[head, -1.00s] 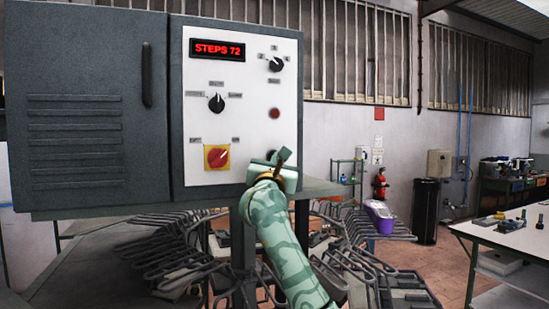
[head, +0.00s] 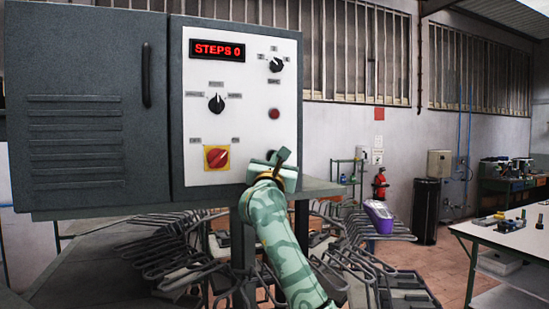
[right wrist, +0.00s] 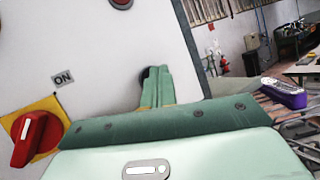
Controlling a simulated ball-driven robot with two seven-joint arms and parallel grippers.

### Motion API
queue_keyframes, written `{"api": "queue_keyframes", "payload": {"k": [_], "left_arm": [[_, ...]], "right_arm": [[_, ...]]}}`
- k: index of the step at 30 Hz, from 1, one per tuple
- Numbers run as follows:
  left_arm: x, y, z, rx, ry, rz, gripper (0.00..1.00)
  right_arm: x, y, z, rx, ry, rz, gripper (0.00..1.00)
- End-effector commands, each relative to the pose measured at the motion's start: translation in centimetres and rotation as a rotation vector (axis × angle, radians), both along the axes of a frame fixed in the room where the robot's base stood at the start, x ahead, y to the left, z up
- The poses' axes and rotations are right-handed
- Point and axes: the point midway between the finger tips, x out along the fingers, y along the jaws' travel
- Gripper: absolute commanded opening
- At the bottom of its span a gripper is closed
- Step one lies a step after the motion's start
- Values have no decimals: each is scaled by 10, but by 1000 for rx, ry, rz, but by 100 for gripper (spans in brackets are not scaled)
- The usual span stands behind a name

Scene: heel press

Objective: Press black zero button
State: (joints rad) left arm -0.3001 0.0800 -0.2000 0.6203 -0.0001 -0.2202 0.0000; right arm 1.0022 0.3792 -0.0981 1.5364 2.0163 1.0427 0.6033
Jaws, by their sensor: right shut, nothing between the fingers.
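The control panel (head: 200,165) is a white plate on a grey cabinet, and its red display (head: 217,50) reads STEPS 0. The black zero button (right wrist: 145,74) is low on the panel's right side. Most of it is hidden behind the fingers of my right gripper (head: 283,156), in both views. In the right wrist view the shut, empty fingertips (right wrist: 155,76) are right at the button and seem to touch it; how far it is pressed I cannot tell. My left gripper is out of view.
A red-and-yellow switch (head: 217,157) sits left of the button, with a red round button (head: 274,114) above it. Black selector knobs (head: 216,103) are higher up. Metal racks (head: 370,260) with a purple object (head: 378,214) stand below and to the right.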

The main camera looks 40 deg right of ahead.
Motion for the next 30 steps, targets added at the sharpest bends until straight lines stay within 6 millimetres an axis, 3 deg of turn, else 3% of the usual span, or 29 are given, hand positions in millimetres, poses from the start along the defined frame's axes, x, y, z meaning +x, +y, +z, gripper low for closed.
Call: {"api": "queue_keyframes", "payload": {"k": [19, 30], "left_arm": [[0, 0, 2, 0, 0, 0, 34], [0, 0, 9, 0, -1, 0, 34]], "right_arm": [[-16, 5, -2, 1, 2, 1, 0], [-49, 16, -1, 1, 0, 1, 0]]}}
